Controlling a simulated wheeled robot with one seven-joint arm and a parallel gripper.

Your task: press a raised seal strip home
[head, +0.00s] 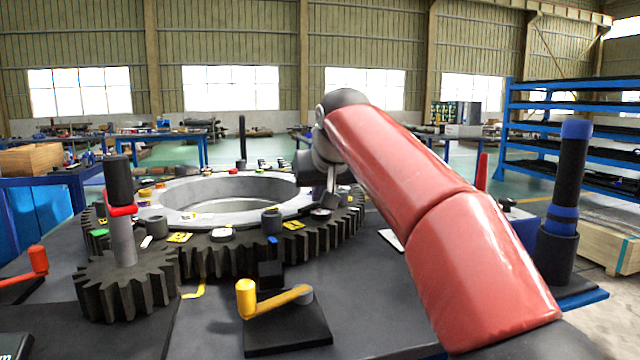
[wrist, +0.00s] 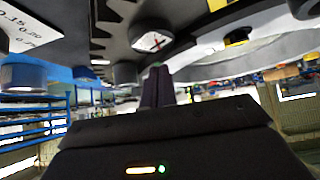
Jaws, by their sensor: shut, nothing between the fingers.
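My gripper shows in the wrist view (wrist: 160,70) as two dark fingers pressed together, with nothing between them. In the head view my red arm reaches over the right side of a large toothed ring (head: 230,258), and the fingertips are hard to make out there. In the wrist view the fingertips point towards the ring's edge, close to a round pale disc with a red mark (wrist: 152,40). Whether they touch anything cannot be told. I cannot make out a raised seal strip with certainty in either view.
A small gear (head: 125,287) with a red-collared post stands at the left. A yellow crank (head: 270,298) sits on a dark block in front. Several small coloured parts lie on the ring. A blue-banded dark post (head: 568,190) stands at the right, before blue shelves (head: 560,120).

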